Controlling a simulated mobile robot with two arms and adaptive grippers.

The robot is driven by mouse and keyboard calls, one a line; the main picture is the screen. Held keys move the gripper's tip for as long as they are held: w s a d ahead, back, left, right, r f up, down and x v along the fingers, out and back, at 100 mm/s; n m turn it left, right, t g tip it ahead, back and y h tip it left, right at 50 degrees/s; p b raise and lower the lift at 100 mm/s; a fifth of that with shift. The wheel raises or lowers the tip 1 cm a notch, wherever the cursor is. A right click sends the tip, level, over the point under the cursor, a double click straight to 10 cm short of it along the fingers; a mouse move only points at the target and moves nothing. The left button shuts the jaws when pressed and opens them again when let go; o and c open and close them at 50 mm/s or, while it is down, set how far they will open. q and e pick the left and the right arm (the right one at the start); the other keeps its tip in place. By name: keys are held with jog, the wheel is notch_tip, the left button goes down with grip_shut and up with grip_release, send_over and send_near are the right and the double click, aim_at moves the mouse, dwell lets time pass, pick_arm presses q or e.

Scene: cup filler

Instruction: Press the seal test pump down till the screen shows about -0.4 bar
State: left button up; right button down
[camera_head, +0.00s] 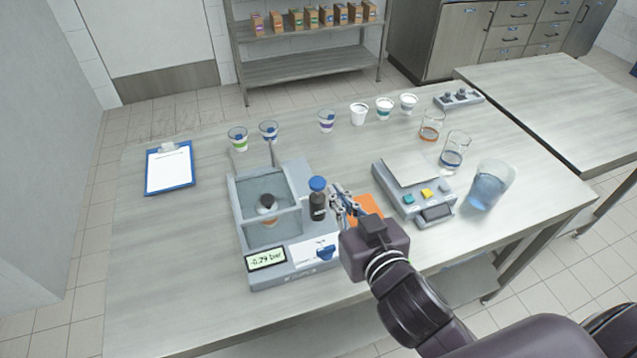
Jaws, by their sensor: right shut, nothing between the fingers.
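The seal test machine (244,215) stands on the table, with a clear-walled chamber at its left. A dark cup-like object with an orange band (267,206) sits inside the chamber. The pump (318,203) is a dark upright cylinder with a blue knob (317,184) on top, to the right of the chamber. The screen (266,260) at the front left reads about -0.29 bar. My right gripper (338,197) is shut and empty, just right of the pump and below the knob's top. I cannot tell whether it touches the pump. My left gripper is not in view.
Several cups line the back; a clipboard (170,170) lies left.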

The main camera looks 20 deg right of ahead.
jog(key=p, duration=0.1)
send_over(317, 184)
jog(key=s, duration=0.2)
notch_tip(317, 184, down, 2)
notch_tip(317, 184, down, 4)
jog(key=shift+f, duration=0.2)
jog(key=shift+f, duration=0.15)
notch_tip(317, 184, down, 4)
jog(key=b, duration=0.2)
jog(key=shift+s+d+r+b, duration=0.1)
jog(key=shift+r+b, duration=0.15)
jog(key=shift+b, duration=0.1)
